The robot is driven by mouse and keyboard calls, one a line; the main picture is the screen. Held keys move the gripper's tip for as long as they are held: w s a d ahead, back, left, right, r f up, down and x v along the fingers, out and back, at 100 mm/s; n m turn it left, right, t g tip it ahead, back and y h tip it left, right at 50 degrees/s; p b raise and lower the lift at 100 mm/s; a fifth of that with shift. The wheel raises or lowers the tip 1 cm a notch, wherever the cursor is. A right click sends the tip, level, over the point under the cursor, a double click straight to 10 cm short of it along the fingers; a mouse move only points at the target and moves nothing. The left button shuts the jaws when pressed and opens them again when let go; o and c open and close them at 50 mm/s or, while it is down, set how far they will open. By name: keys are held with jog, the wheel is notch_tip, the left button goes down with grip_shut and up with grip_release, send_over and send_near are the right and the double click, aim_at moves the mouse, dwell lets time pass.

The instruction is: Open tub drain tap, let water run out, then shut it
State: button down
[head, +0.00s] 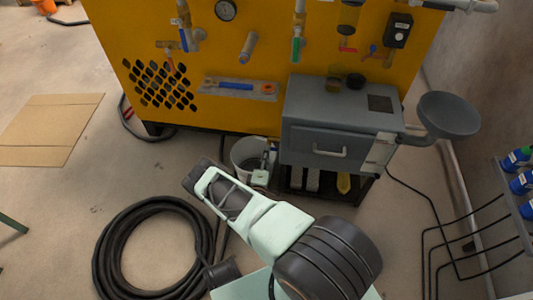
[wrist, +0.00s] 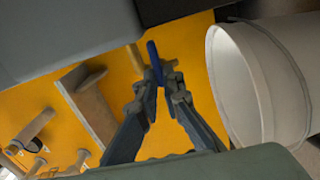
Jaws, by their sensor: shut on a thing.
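In the wrist view, my gripper (wrist: 161,82) is closed on a narrow blue lever handle (wrist: 154,58), which shows between and just beyond its fingertips. I take the lever as the tub drain tap's handle. A tan pipe stub (wrist: 123,60) is beside it, and the tap body is mostly hidden. In the head view, my gripper (head: 266,166) is low in front of the yellow panel, at the right side of a white bucket (head: 238,148), and the lever cannot be made out. The bucket also shows large in the wrist view (wrist: 238,85), close to my right finger. No running water is visible.
A grey cabinet (head: 320,145) overhangs close to my gripper on the right. A coiled black hose (head: 110,240) lies on the floor at left. Wire racks with blue bottles (head: 521,182) stand far right.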

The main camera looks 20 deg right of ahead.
jog(key=shift+n, duration=0.3)
jog(key=shift+d, duration=0.1)
jog(key=c, duration=2.1)
grip_release()
